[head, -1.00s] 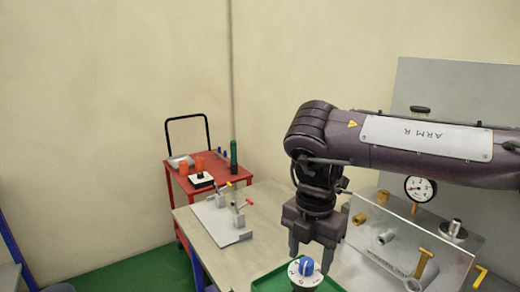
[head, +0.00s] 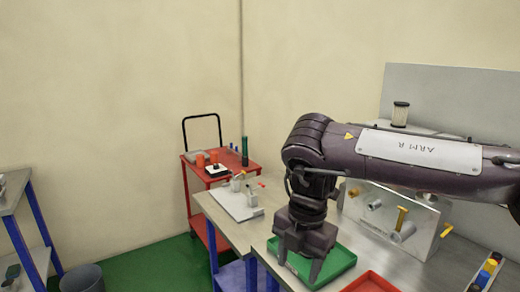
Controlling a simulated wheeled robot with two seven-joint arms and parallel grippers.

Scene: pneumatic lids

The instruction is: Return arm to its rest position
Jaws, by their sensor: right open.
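My right arm (head: 400,165), marked ARM R, reaches in from the right edge of the head view and bends downward. My right gripper (head: 298,270) points down over the green tray (head: 338,262). Its fingers are apart, and nothing shows between them. The arm and gripper hide part of the tray and of the panel behind. My left gripper is not in view.
A grey table carries the green tray, a red tray (head: 370,283) and a clear panel with fittings (head: 390,220). A light plate with small valves (head: 236,205) lies left of them. A red cart (head: 215,172) stands behind. A shelf (head: 15,190) and bin (head: 83,278) are at left.

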